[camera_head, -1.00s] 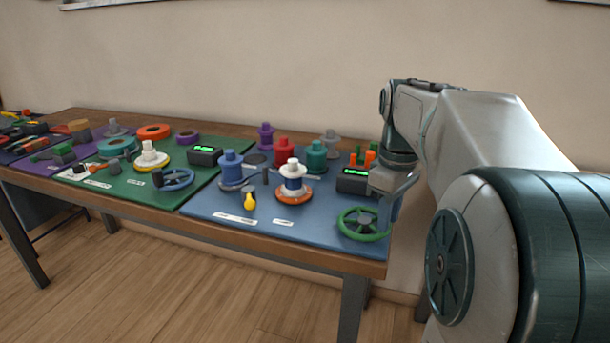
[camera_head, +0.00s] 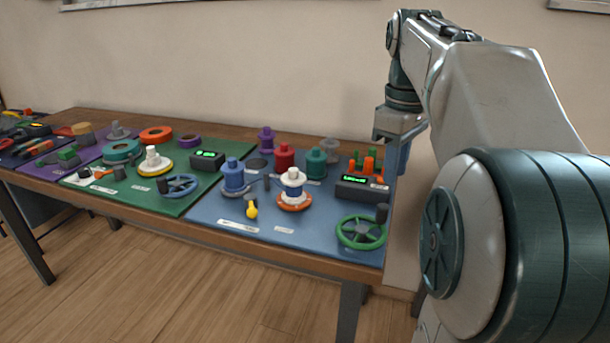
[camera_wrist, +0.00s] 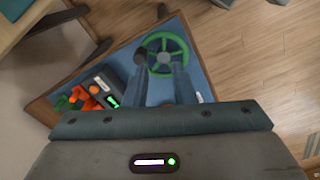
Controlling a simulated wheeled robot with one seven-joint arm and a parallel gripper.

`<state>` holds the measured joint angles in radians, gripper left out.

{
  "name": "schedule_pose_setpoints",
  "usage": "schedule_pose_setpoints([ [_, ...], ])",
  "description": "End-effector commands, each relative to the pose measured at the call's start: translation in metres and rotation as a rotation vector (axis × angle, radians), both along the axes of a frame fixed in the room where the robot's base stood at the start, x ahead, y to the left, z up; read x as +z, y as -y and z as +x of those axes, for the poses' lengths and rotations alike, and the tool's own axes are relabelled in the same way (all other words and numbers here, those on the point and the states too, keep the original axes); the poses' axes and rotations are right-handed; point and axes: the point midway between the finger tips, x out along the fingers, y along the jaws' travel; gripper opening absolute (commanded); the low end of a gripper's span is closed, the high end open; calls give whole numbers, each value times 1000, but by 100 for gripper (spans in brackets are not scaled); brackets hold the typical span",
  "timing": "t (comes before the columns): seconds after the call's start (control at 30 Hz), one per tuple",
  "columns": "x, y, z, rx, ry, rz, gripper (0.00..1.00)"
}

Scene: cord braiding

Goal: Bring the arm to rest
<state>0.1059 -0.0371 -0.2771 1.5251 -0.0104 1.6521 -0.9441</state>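My gripper (camera_head: 402,170) hangs in the air off the right end of the table, raised above the blue mat (camera_head: 310,222). In the wrist view its two blue-grey fingers (camera_wrist: 163,80) point away from the camera, with a gap between them and nothing held. Beyond the fingertips the green handwheel (camera_wrist: 165,55) lies on the mat's corner. The same handwheel (camera_head: 361,232) shows in the head view, below and left of my gripper, and is not touched.
The table (camera_head: 290,250) holds a blue, a green (camera_head: 130,195) and a purple mat with spools and rings. A black display box (camera_head: 362,187) with orange and green pegs stands near the right end. The wall is behind; the air around the gripper is clear.

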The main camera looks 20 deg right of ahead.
Motion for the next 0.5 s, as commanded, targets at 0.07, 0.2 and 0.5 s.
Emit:
schedule_pose_setpoints([
  [0.07,7,0,0,-1,1,0,23],
  [0.2,17,-9,-3,-28,14,3,23],
  [0.5,30,-62,-26,-216,95,18,23],
])
